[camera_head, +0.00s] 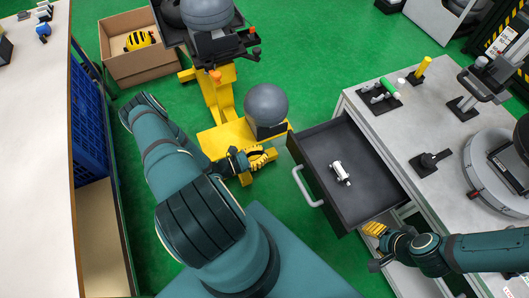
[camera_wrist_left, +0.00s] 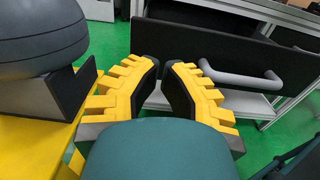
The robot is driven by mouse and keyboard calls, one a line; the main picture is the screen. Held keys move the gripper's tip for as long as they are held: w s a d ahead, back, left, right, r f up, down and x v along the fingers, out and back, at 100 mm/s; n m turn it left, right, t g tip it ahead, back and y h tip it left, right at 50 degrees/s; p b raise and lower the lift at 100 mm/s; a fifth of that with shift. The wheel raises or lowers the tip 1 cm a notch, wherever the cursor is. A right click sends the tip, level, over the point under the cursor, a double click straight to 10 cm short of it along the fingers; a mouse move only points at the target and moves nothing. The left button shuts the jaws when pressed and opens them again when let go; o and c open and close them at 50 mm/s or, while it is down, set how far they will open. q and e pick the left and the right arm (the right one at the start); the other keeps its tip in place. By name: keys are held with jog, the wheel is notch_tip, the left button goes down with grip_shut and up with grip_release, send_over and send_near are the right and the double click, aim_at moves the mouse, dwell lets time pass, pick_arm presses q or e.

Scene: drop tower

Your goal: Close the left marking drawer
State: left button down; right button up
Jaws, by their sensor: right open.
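The drawer (camera_head: 335,140) is pulled well out of the grey bench; it is dark, with a small white object (camera_head: 341,173) inside. Its pale bar handle (camera_head: 305,187) is on the front panel. In the left wrist view the dark front panel (camera_wrist_left: 225,50) and handle (camera_wrist_left: 245,82) lie beyond and right of my fingers. My left gripper (camera_head: 262,157) is left of the drawer front, apart from the handle. Its yellow fingers (camera_wrist_left: 163,70) hold nothing visible and have a narrow gap between the tips. My right gripper (camera_head: 374,229) is open beside the drawer's near right corner.
A yellow stand (camera_head: 225,138) with a grey ball (camera_head: 265,104) is close to my left gripper. The bench top (camera_head: 415,125) carries tools and a round fixture. A cardboard box (camera_head: 110,65) stands at the back left.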

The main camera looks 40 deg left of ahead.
aim_at(293, 142)
pick_arm(q)
jog(key=x, duration=1.1)
jog(key=shift+b, duration=0.35)
jog(key=shift+w+d, duration=0.15)
jog(key=shift+w, duration=0.1)
jog(key=b+x, duration=0.3)
jog(key=x, duration=1.8)
jog(key=shift+w+d+r+b, duration=0.15)
jog(key=shift+w+b, duration=0.1)
jog(key=shift+b, duration=0.15)
